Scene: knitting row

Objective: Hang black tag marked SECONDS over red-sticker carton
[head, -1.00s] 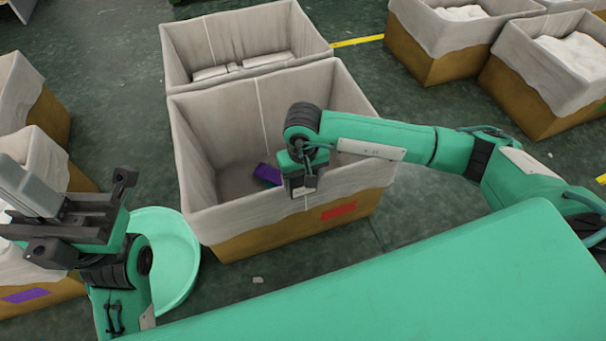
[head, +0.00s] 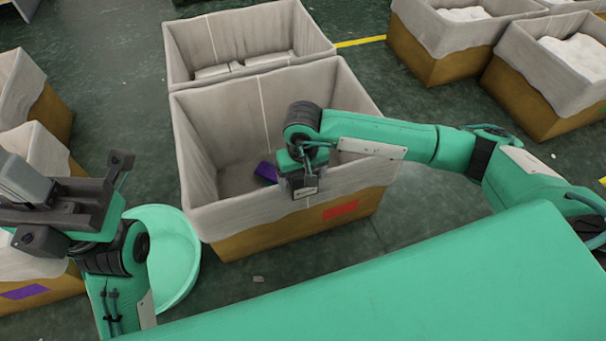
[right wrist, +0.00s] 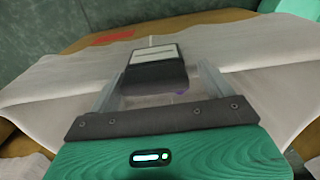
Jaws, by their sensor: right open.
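The red-sticker carton (head: 250,242) stands in the middle of the head view, lined with pale cloth folded over its rim. Its red sticker (head: 340,210) is on the near side and also shows in the right wrist view (right wrist: 98,38). The black tag (right wrist: 155,68) with a white label is at the near rim; its lettering is unreadable. My right gripper (head: 304,186) is open, its clear fingers on either side of the tag. I cannot tell whether the tag rests on the rim. My left gripper (head: 75,205) is at the far left; its jaw state is unclear.
A purple item (head: 266,172) lies inside the red-sticker carton. Another lined carton (head: 250,30) with pale packs adjoins it behind. More cartons (head: 430,55) stand at upper right and along the left, one with a purple sticker (head: 25,291).

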